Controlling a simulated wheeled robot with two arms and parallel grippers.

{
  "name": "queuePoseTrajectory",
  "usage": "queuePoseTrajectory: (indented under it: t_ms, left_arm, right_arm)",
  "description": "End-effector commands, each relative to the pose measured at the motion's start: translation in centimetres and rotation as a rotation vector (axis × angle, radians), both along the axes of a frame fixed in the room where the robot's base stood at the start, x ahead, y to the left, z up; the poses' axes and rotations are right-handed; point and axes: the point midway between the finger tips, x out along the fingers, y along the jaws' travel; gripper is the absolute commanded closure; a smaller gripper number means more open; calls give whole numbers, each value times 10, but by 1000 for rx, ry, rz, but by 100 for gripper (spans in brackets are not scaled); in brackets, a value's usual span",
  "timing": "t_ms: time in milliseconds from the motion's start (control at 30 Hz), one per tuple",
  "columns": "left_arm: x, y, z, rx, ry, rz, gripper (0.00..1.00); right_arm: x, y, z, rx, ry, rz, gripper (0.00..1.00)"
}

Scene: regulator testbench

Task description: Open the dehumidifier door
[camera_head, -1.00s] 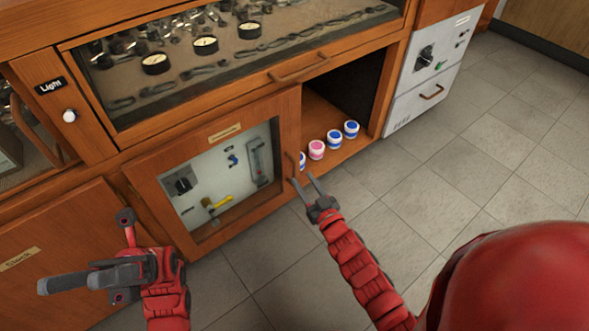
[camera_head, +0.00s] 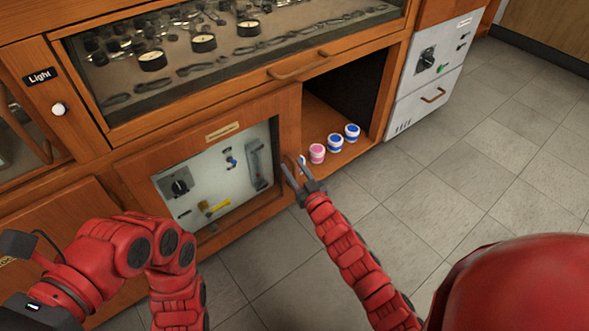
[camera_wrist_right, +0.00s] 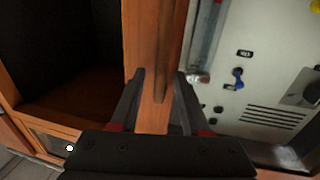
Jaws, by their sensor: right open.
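The dehumidifier door (camera_head: 286,125) is a wooden frame around a window, low on the bench, with a white control panel showing through it. It looks shut. My right gripper (camera_head: 291,175) is open at this handle. In the right wrist view, its two fingers (camera_wrist_right: 159,92) lie on either side of a wooden upright with a darker handle bar (camera_wrist_right: 169,55); contact cannot be told. My left arm is folded at the lower left. A dark part of its gripper (camera_head: 20,243) shows, but its fingers are not clear.
An open compartment right of the door holds several white jars with blue or pink markings (camera_head: 317,153). A glass-fronted cabinet with gauges (camera_head: 203,42) lies above. A grey control box (camera_head: 428,75) stands at the right. The tiled floor in front is clear.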

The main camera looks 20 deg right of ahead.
Motion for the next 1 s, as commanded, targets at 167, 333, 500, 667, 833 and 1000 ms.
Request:
queuePoseTrajectory:
  t_ms: [167,333,500,667,833,1000]
  left_arm:
    - [0,0,0,1,2,1,50]
    - [0,0,0,1,2,1,50]
    - [0,0,0,1,2,2,50]
    - [0,0,0,1,2,2,50]
    - [0,0,0,1,2,2,50]
    - [0,0,0,1,2,2,50]
  right_arm:
    - [0,0,0,0,0,0,68]
    - [0,0,0,0,0,0,99]
    - [0,0,0,0,0,0,100]
    - [0,0,0,0,0,0,100]
    - [0,0,0,0,0,1,100]
    - [0,0,0,0,0,1,100]
